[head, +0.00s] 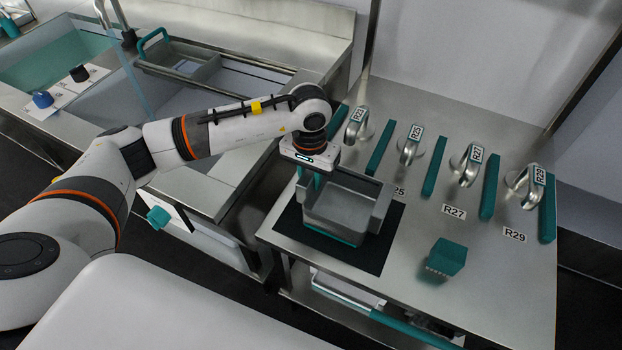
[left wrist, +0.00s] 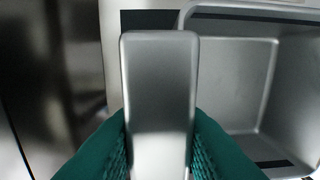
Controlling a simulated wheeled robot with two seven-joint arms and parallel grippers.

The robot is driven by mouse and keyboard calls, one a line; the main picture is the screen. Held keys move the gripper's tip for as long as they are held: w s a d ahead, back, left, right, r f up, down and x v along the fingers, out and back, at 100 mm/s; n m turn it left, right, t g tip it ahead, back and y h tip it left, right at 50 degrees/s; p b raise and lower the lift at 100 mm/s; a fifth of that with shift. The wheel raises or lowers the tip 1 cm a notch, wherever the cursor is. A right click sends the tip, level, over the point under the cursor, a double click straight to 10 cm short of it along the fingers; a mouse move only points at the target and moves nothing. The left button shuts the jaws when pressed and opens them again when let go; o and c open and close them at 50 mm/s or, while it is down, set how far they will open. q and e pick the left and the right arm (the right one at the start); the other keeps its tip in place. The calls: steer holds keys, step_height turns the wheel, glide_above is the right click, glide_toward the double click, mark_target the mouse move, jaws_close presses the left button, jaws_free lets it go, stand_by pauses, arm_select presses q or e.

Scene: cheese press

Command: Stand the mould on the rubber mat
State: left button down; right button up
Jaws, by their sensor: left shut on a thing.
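The mould (head: 335,215) is a grey, open-topped rectangular tub with an upright tab at each end and a teal strip low on its front. It is upright over the black rubber mat (head: 370,260), within its edges; I cannot tell if its base touches the mat. My left gripper (head: 311,182) comes down from above and is shut on the mould's left tab. In the left wrist view the teal fingers (left wrist: 160,145) pinch this grey tab (left wrist: 160,75), with the mould's empty inside (left wrist: 240,85) to its right. My right gripper is out of view.
A teal block (head: 446,258) stands right of the mat, near the R27 label. Several metal handles with tags, such as R25 (head: 411,145), and teal bars (head: 434,173) line the back of the steel table. A sink (head: 200,105) lies left across a gap.

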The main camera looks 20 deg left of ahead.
arm_select(q)
steer(key=shift+f, duration=0.6)
steer(key=shift+f, duration=0.1)
steer(key=c, duration=1.2)
jaws_free()
steer(key=shift+o, duration=0.2)
